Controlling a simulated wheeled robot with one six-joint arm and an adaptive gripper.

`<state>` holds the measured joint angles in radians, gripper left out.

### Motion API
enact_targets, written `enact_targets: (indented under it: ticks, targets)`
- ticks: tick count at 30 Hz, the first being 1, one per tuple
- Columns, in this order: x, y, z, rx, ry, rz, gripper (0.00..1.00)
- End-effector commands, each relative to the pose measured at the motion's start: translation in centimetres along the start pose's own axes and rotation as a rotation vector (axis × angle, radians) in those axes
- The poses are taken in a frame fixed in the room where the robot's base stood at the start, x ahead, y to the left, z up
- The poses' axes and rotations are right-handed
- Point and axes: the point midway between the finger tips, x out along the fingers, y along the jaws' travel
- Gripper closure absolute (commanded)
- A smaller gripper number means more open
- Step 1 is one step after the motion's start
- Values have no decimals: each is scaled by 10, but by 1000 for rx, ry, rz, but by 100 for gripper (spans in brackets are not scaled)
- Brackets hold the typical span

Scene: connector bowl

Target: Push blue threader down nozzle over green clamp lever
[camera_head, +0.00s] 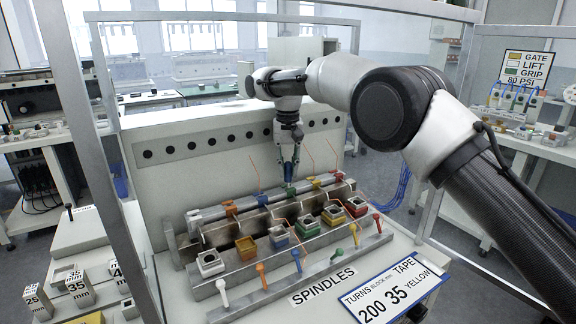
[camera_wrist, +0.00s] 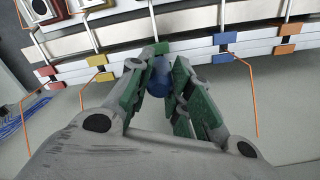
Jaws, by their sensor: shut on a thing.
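My gripper (camera_head: 288,164) points down above the back rail of the spindle fixture, right over the green clamp lever (camera_head: 290,189). In the wrist view, its green-padded fingers (camera_wrist: 163,92) are closed around the round blue threader (camera_wrist: 160,76). The green clamp lever (camera_wrist: 161,47) shows just past the threader, close to the fingertips. The threader's lower end and the nozzle cannot be made out, so I cannot tell whether they touch the lever.
Neighbouring clamp levers are blue (camera_head: 262,199), orange (camera_head: 231,207), yellow (camera_head: 315,183) and red (camera_head: 338,175). Coloured square blocks, such as a white one (camera_head: 210,262), stand in front with several small handles. Thin orange wires rise beside the rail. A grey panel (camera_head: 200,165) stands behind.

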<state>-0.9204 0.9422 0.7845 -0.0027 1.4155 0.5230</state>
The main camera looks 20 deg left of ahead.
Motion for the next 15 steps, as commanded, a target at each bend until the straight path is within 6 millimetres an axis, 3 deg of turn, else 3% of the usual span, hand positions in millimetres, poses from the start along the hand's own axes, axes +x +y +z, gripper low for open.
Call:
enact_targets:
  ticks: [15]
  targets:
    - [8, 0, 0, 0, -1, 1, 100]
